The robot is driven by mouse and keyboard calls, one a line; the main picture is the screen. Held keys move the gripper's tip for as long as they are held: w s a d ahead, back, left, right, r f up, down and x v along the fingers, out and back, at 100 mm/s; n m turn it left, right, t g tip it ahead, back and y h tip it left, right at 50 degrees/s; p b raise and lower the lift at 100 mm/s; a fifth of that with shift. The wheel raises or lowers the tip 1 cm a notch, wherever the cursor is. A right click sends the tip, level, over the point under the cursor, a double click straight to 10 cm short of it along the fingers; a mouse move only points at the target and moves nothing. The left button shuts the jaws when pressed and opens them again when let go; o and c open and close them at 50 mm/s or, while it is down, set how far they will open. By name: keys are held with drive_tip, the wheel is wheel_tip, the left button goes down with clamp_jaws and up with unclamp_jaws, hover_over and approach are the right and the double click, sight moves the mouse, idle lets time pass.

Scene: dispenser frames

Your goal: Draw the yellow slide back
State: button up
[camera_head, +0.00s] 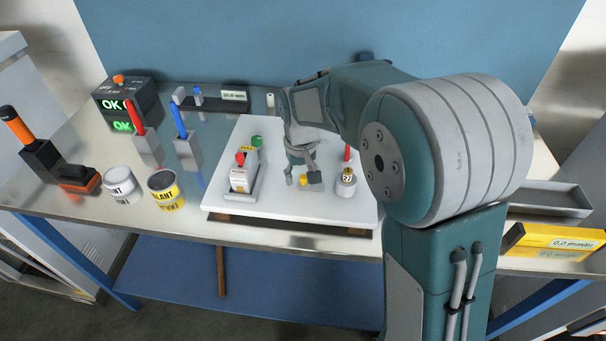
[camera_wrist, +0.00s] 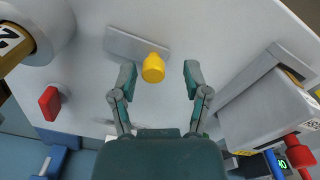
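The yellow slide shows as a small yellow knob (camera_wrist: 153,68) on a grey plate (camera_wrist: 122,43) in the wrist view. In the head view the knob (camera_head: 303,180) sits low on the white board (camera_head: 270,205), partly covered by my gripper (camera_head: 302,176). In the wrist view my gripper (camera_wrist: 160,78) is open, with one finger on each side of the knob. The knob is nearer the left finger, with a wider gap to the right finger. Whether the left finger touches it, I cannot tell.
A grey holder (camera_head: 238,182) with red and green knobs stands left of my gripper. A white-and-tan cylinder (camera_head: 346,183) and a red peg (camera_head: 347,152) stand to the right. Two cans (camera_head: 165,190) and a display box (camera_head: 128,105) are further left.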

sight(301, 178)
drive_tip(key=shift+a, duration=0.1)
drive_tip(key=shift+r, duration=0.1)
drive_tip(key=shift+r, duration=0.25)
wheel_tip(301, 178, up, 11)
idle(0.3)
drive_tip(key=shift+r, duration=0.1)
drive_tip(key=s+d+r+m+t, duration=0.2)
drive_tip(key=s+d+r+t, duration=0.15)
drive_tip(key=s+d, duration=0.65)
drive_tip(key=s+d+f+m+t, duration=0.1)
drive_tip(key=s+d+f+t, duration=0.1)
drive_tip(key=s, duration=1)
drive_tip(key=shift+s+d+f, duration=0.2)
drive_tip(key=shift+s+f, duration=0.1)
drive_tip(key=shift+s, duration=0.1)
